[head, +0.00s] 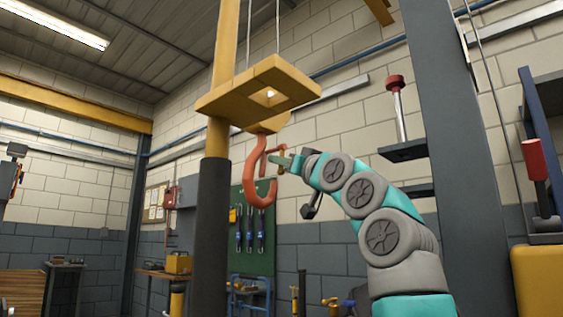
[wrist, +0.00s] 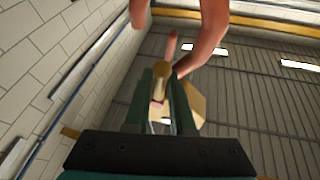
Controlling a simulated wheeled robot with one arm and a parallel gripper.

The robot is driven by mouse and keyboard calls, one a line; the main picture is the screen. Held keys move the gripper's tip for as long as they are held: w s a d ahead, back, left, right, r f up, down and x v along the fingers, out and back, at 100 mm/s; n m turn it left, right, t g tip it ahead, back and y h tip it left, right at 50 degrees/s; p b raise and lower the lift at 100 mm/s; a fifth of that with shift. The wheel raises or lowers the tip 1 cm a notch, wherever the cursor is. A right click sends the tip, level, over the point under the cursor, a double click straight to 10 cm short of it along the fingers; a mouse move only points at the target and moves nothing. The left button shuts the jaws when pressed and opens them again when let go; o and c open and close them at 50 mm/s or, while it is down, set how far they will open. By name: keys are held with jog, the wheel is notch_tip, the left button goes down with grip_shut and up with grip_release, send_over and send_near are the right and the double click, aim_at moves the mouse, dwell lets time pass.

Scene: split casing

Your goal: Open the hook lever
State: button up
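The red-orange hook (head: 260,187) hangs below a yellow block in the head view, and part of its curve shows at the top of the wrist view (wrist: 207,35). The hook lever (head: 264,158) is a thin red bar across the hook's mouth. A small brass knob (wrist: 158,80), seemingly on the lever, lies between my fingertips. My gripper (head: 284,161) reaches the lever from the right; in the wrist view its dark green fingers (wrist: 159,92) stand close on both sides of the knob. The knob fills the narrow gap, so they look shut on it. The contact faces are hidden.
The yellow plate (head: 225,100) hangs on cables above the hook. A yellow and dark post (head: 213,200) stands just left of it. A grey column (head: 455,150) rises to the right behind my arm. A green tool board (head: 240,255) is on the wall behind.

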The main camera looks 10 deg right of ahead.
grip_shut()
jog(key=shift+s+a+r+m+h, duration=0.1)
jog(key=shift+a+r+m+h, duration=0.1)
jog(key=shift+m, duration=0.3)
jog(key=shift+s+a+r+m+h, duration=0.1)
jog(key=shift+m+h, duration=0.1)
jog(key=shift+m, duration=0.3)
jog(key=m+h+p, duration=0.1)
jog(key=m, duration=0.1)
jog(key=m+h+p, duration=0.1)
jog(key=p, duration=0.1)
jog(key=shift+s+a+r+m+p, duration=0.2)
jog(key=shift+m+p, duration=0.1)
jog(key=shift+m, duration=0.1)
jog(key=shift+f, duration=0.15)
jog(key=shift+o, duration=2.2)
grip_release()
jog(key=shift+f, duration=0.1)
